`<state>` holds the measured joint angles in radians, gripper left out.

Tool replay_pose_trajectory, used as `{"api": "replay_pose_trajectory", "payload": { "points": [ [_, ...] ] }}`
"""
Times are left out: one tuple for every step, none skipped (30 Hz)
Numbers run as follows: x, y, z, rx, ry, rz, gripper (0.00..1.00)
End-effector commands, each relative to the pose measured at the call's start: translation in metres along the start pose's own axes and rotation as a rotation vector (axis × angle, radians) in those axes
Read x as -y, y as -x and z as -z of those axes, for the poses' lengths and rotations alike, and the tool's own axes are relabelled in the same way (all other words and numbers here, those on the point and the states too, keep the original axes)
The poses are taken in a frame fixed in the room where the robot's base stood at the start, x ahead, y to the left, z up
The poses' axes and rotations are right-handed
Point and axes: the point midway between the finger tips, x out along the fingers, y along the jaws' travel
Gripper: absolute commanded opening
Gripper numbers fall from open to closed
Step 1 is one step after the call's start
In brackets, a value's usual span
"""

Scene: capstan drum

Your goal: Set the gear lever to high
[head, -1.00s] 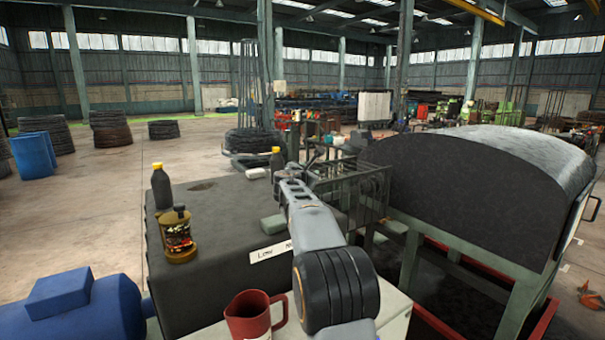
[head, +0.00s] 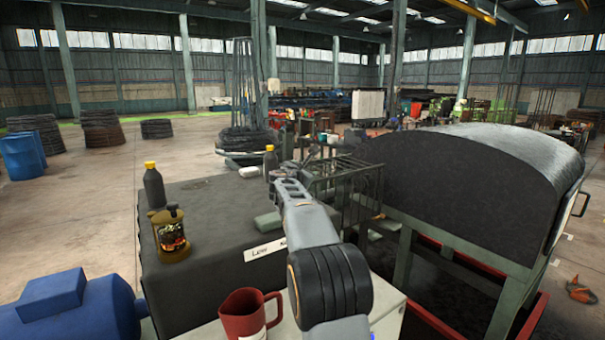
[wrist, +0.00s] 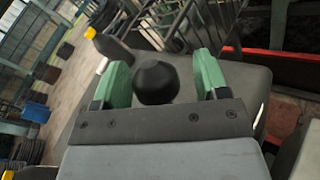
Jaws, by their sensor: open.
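The gear lever's black ball knob (wrist: 157,82) shows in the wrist view. It sits between the two green fingertips of my gripper (wrist: 163,76), with a visible gap on the right and a narrower one on the left. My gripper is open. The lever's shaft is hidden below the knob. In the head view my arm covers the lever. A white label strip (head: 265,250) reading "Low" at its left end lies on the dark housing (head: 205,265); its right part is hidden behind my arm.
On the housing stand a dark bottle with a yellow cap (head: 154,188), a brass lantern-like can (head: 170,235) and another yellow-capped bottle (head: 270,163). A red jug (head: 245,312) stands in front. A blue motor (head: 75,310) is at left, a large black drum (head: 470,190) at right.

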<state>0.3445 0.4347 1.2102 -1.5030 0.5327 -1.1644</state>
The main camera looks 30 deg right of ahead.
Motion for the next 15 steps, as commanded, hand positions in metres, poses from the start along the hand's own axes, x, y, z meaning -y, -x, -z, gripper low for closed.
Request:
{"api": "replay_pose_trajectory", "payload": {
  "points": [
    [-0.001, 0.0, 0.0, 0.0, 0.0, -0.001, 0.67],
    [-0.001, 0.001, 0.0, 0.0, -0.001, -0.001, 0.67],
    [-0.001, 0.002, 0.0, 0.001, -0.001, -0.002, 0.67],
    [-0.001, 0.003, 0.0, 0.001, -0.001, -0.002, 0.67],
    [-0.001, 0.005, 0.0, 0.002, -0.001, -0.003, 0.67],
    [-0.001, 0.009, 0.0, 0.002, -0.002, -0.003, 0.67],
    [-0.001, 0.013, 0.0, 0.002, -0.002, -0.002, 0.67],
    [0.0, 0.017, 0.001, 0.003, -0.002, -0.003, 0.67],
    [0.0, 0.024, 0.001, 0.003, -0.002, -0.003, 0.67],
    [0.001, 0.029, 0.001, 0.003, -0.002, -0.004, 0.67],
    [0.0, 0.035, 0.002, 0.003, -0.003, -0.004, 0.67],
    [0.0, 0.044, 0.002, 0.002, -0.003, -0.004, 0.67],
    [0.0, 0.051, 0.002, 0.003, -0.003, -0.004, 0.67],
    [0.001, 0.057, 0.002, 0.002, -0.003, -0.004, 0.67],
    [0.001, 0.066, 0.002, 0.002, -0.002, -0.004, 0.67]
  ]
}}
